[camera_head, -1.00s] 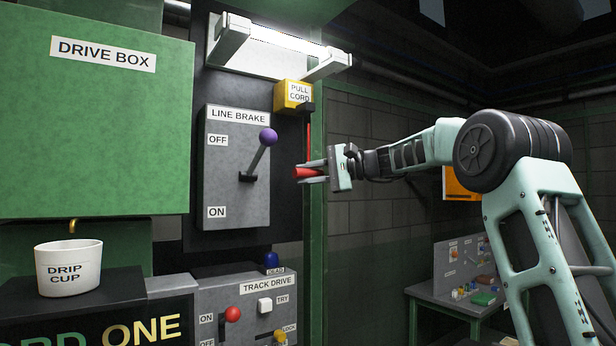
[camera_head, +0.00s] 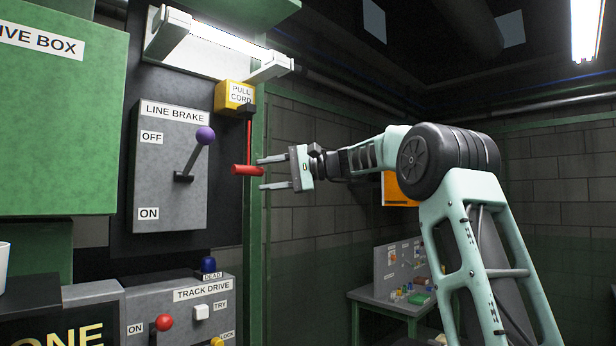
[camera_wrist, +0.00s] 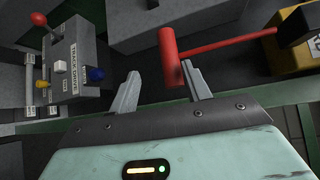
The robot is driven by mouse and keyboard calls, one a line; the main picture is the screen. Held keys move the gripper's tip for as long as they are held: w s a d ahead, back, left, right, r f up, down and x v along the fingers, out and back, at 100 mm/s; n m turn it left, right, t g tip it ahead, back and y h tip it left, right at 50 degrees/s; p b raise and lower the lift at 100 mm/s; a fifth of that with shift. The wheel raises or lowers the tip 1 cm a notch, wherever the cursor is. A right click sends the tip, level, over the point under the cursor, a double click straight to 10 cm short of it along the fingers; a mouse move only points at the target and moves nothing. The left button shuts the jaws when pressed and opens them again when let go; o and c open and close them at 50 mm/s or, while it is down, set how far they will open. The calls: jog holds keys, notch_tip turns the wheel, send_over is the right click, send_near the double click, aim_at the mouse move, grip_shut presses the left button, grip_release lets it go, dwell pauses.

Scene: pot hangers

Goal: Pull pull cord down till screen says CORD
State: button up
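The yellow pull cord box (camera_head: 234,96) is mounted on the dark panel under the lamp. A red cord (camera_head: 249,140) hangs from it and ends in a red crosswise handle (camera_head: 247,170). My gripper (camera_head: 272,173) is open just right of the handle, its fingers pointing at it, empty. In the wrist view the red handle (camera_wrist: 171,58) lies just beyond the fingertips, nearer the right finger; whether that finger touches it I cannot tell. The yellow box (camera_wrist: 288,60) shows at the right edge there.
The line brake panel (camera_head: 165,170) with its purple-knobbed lever (camera_head: 204,136) is left of the handle. The track drive panel (camera_head: 180,305) is below. A green post (camera_head: 255,215) stands behind the gripper side. A small table (camera_head: 385,300) stands at the back right.

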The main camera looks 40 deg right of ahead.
jog(key=b+v, duration=0.2)
jog(key=v, duration=1)
